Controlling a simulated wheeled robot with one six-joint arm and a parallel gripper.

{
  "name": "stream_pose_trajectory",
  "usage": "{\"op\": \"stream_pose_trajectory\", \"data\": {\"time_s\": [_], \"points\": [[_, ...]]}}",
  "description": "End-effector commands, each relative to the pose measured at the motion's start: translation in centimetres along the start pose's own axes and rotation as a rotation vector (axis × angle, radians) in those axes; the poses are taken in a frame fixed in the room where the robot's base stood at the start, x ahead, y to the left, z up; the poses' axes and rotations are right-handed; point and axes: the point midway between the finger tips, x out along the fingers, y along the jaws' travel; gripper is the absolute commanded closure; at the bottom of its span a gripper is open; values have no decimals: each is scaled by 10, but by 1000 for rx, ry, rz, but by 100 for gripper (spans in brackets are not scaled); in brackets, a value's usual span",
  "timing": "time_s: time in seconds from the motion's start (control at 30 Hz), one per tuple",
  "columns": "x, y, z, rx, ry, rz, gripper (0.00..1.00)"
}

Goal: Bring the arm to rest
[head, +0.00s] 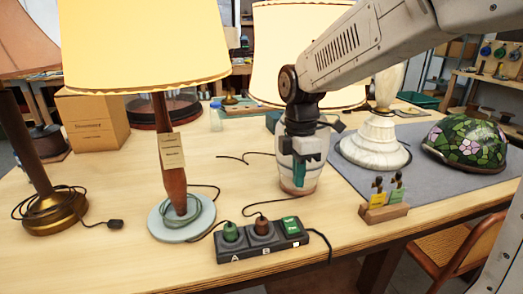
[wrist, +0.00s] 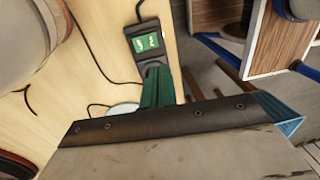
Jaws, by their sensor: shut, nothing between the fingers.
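My gripper (head: 300,172) hangs from my arm over the middle of the workbench (head: 130,195), pointing down. Its teal fingers are shut with nothing held. It is in front of a white ceramic lamp base (head: 288,184) and hides part of it; I cannot tell the gap between them. In the wrist view only part of the gripper shows, with a teal finger in front of the power strip (wrist: 148,42).
The power strip (head: 262,241), with a green plug, a brown plug and a green switch, lies at the front edge. Lit lamps (head: 150,45) stand left and behind. A stained-glass shade (head: 466,144), marble base (head: 374,143) and small tag holder (head: 384,212) are right. A chair (head: 450,250) stands front right.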

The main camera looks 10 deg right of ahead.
Motion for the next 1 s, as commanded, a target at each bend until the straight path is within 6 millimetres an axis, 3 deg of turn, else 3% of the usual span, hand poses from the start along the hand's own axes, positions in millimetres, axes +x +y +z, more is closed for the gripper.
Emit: {"op": "stream_pose_trajectory", "data": {"time_s": [0.13,0.27,0.47,0.7,0.83,1.0], "points": [[0,0,0,74,0,-2,100],[9,-10,1,281,-8,-31,100],[7,-65,12,749,-23,-41,100],[-1,-153,32,1318,11,17,100],[0,-193,39,1518,54,59,100],[0,-222,45,1590,113,115,100]]}}
